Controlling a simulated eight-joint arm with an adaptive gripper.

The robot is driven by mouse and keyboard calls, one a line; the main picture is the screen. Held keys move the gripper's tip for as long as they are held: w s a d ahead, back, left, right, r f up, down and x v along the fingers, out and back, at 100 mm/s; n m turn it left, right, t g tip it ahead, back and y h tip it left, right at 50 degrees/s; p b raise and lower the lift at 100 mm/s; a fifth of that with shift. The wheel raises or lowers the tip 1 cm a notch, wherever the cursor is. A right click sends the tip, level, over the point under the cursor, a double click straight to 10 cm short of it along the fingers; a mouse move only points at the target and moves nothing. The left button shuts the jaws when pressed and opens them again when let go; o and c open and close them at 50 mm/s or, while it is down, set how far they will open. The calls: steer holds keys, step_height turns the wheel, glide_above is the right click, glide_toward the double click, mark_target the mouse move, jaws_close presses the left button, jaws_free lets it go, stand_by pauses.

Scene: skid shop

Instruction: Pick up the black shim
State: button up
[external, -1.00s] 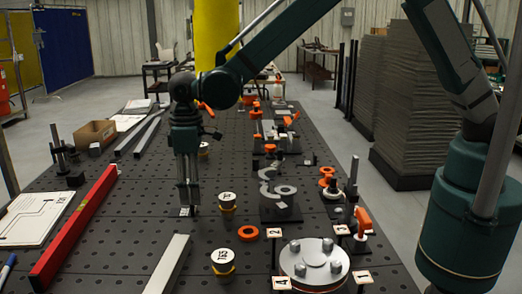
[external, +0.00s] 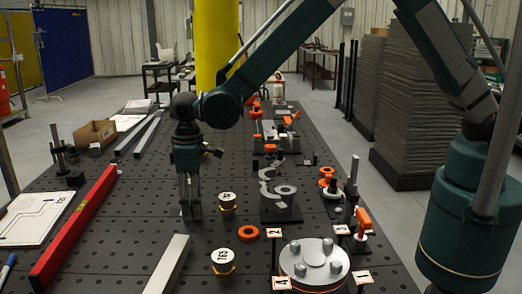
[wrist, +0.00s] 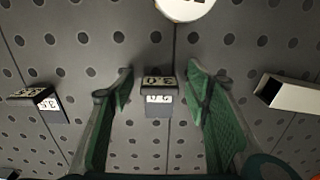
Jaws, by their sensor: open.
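My gripper (external: 191,215) points straight down at the perforated table in the external view, its tips close to the tabletop. In the wrist view its two green fingers (wrist: 160,98) stand apart. A small dark block with printed white labels, which looks like a shim (wrist: 158,98), lies between them, with gaps on both sides. The fingers hide it in the external view. A second small dark block with a white label (wrist: 38,101) lies left of the fingers in the wrist view. I cannot tell for certain which block is the black shim.
A white-topped round weight (external: 227,202) stands close to the right of my gripper. Another weight (external: 222,262), an orange ring (external: 248,233) and a pale bar (external: 170,266) lie nearer the camera. A red beam (external: 78,225) lies left, with bare table between.

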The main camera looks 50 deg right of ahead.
stand_by(0.4)
steer(key=c, duration=1)
steer(key=shift+r, duration=0.1)
steer(key=shift+r, duration=4.9)
